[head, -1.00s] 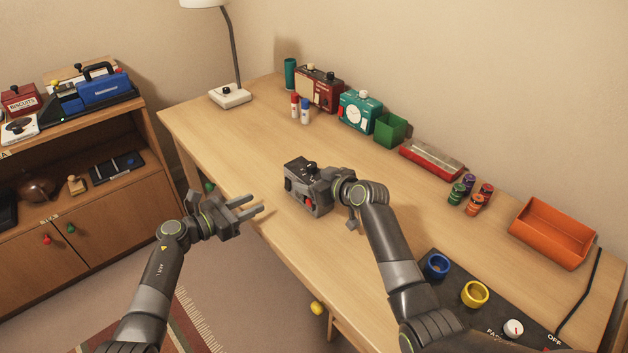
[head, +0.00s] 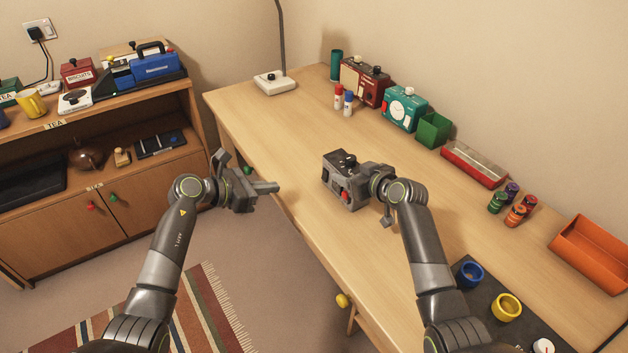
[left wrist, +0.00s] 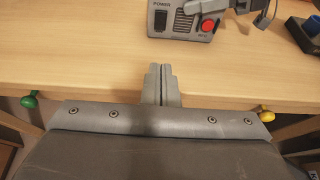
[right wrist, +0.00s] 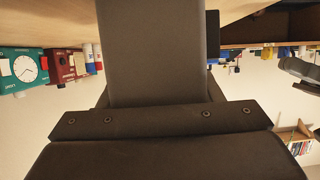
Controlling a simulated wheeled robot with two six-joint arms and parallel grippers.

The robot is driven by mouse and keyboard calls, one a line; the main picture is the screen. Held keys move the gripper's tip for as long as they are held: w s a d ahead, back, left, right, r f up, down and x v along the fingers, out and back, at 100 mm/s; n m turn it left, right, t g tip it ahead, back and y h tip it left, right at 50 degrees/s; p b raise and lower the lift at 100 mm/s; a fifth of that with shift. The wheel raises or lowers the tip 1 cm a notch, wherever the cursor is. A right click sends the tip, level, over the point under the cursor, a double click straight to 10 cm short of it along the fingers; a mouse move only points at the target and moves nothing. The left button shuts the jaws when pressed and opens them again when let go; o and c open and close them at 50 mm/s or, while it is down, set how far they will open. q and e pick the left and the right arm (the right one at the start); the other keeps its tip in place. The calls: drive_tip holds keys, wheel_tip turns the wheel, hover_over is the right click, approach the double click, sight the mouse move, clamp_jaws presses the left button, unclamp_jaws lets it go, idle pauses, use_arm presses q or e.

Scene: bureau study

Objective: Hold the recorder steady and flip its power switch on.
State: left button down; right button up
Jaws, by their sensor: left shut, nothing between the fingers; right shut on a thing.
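The recorder (head: 341,184) is a small grey box standing on the desk, with dark controls on top and a red button on its front. My right gripper (head: 366,177) is shut on its right side. In the left wrist view the recorder (left wrist: 180,24) shows the label POWER, a slotted grille and the red button; its upper part is cut off, and I cannot tell the power switch's position. My left gripper (head: 276,187) is shut and empty, left of the recorder and apart from it. Its fingertips (left wrist: 161,68) point toward the recorder.
The wooden desk (head: 270,130) is clear around the recorder. A red radio (head: 364,82), teal clock (head: 404,108), green bin (head: 434,130) and red tray (head: 474,165) line the wall. Blue (head: 469,273) and yellow (head: 506,306) rings sit at front right. A cabinet (head: 60,225) stands left.

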use_arm(q)
drive_tip(key=shift+a+r, duration=0.1)
drive_tip(key=shift+a, duration=0.05)
approach(323, 179)
drive_tip(key=x, duration=0.4)
drive_tip(key=shift+f, duration=0.5)
drive_tip(key=shift+w+d+f, duration=0.1)
drive_tip(key=shift+w+d, duration=0.15)
drive_tip(key=shift+d, duration=0.2)
drive_tip(key=shift+w+d+f, duration=0.1)
drive_tip(key=shift+w+d, duration=0.2)
drive_tip(key=shift+d, duration=0.2)
drive_tip(key=shift+w+d, duration=0.15)
drive_tip(key=shift+d, duration=0.1)
drive_tip(key=shift+r, duration=0.15)
